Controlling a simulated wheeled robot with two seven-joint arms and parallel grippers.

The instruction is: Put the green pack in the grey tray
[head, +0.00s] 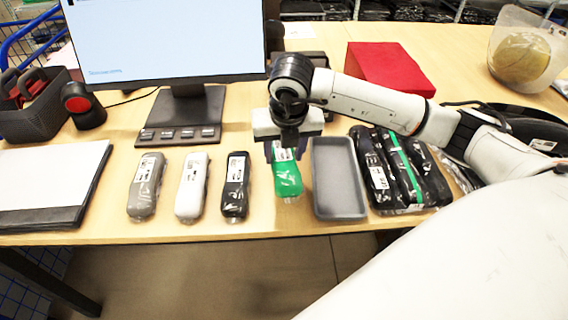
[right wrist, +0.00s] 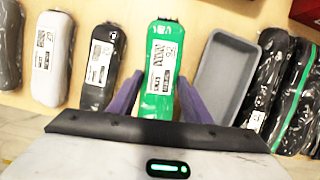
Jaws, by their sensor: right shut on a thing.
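The green pack (head: 288,180) is a slim plastic-wrapped packet with a white label. It is just left of the grey tray, and it also shows in the right wrist view (right wrist: 161,70). My right gripper (head: 286,152) comes down over its far end in the head view. In the right wrist view its purple fingers (right wrist: 157,100) are on both sides of the pack, shut on it. The grey tray (head: 338,178) is empty and rectangular; it also shows in the right wrist view (right wrist: 228,75). I cannot tell whether the pack touches the table. My left gripper is not in view.
A black pack (head: 235,186), a white pack (head: 191,187) and a grey pack (head: 146,186) lie in a row to the left. Several dark packs (head: 400,175) lie right of the tray. A monitor (head: 165,40) and a red box (head: 388,68) stand behind.

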